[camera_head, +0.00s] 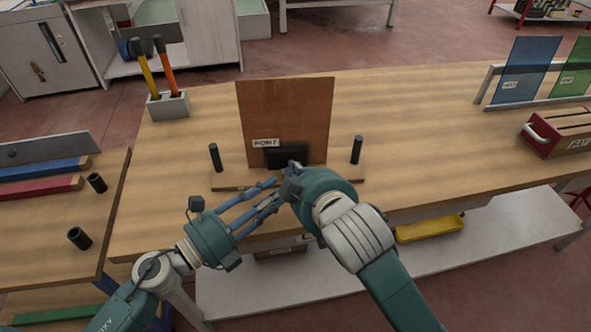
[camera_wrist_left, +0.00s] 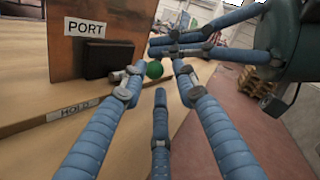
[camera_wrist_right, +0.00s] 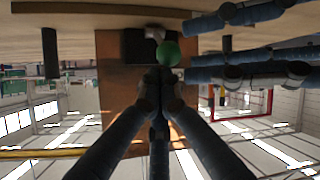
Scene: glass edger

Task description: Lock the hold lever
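The hold lever shows as a green ball knob (camera_wrist_left: 154,69) on a short grey arm, in front of a dark block (camera_wrist_left: 108,60) below the PORT label. In the right wrist view the knob (camera_wrist_right: 168,53) is just beyond my right fingertips; I cannot tell whether they touch. My right gripper (camera_head: 292,168) has its fingertips close together with nothing visible between them. My left gripper (camera_head: 273,192) is open and empty, with its fingers pointing toward the knob. A HOLD label (camera_wrist_left: 75,107) is on the base edge. In the head view the knob is hidden by my right gripper.
A brown upright panel (camera_head: 286,110) stands behind the lever, with black posts (camera_head: 214,158) (camera_head: 356,150) on both sides. A red tray box (camera_head: 560,135) is far right. A holder (camera_head: 168,106) with hammers stands back left. The worktop between them is clear.

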